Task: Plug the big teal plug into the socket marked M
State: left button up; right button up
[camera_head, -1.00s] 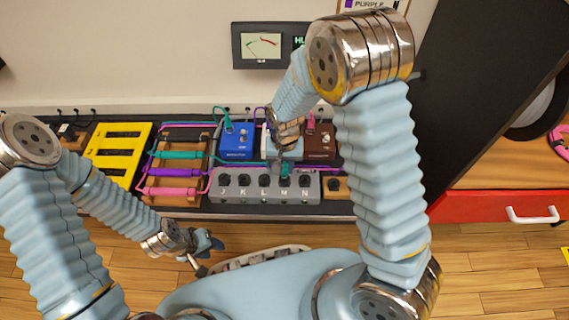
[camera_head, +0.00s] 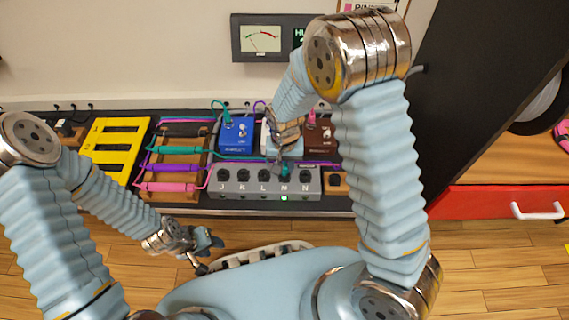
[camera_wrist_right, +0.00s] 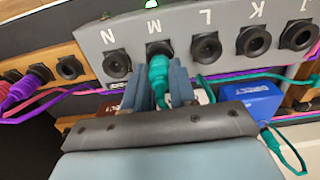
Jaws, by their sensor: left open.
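The big teal plug (camera_wrist_right: 159,76) points into the socket marked M (camera_wrist_right: 158,48) in the right wrist view, its front end at the socket's dark ring. It also shows in the head view (camera_head: 285,170), partly hidden by the gripper. My right gripper (camera_wrist_right: 160,82) has one finger on each side of the plug and appears closed on it. The socket sits in a grey box (camera_head: 231,189) with sockets J, K, L, M and N. A green light (camera_head: 284,198) is lit below M. My left gripper (camera_head: 205,248) is open and empty, low over my base.
A blue pedal (camera_head: 235,137) and a brown pedal (camera_head: 320,143) stand behind the grey box. A small wooden socket block (camera_head: 336,184) adjoins the box on the right.

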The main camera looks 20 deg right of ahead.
jog(key=o, duration=0.5)
jog(key=shift+o, duration=0.2)
notch_tip(320, 180, up, 14)
jog(key=p, duration=0.4)
jog(key=shift+f, duration=0.15)
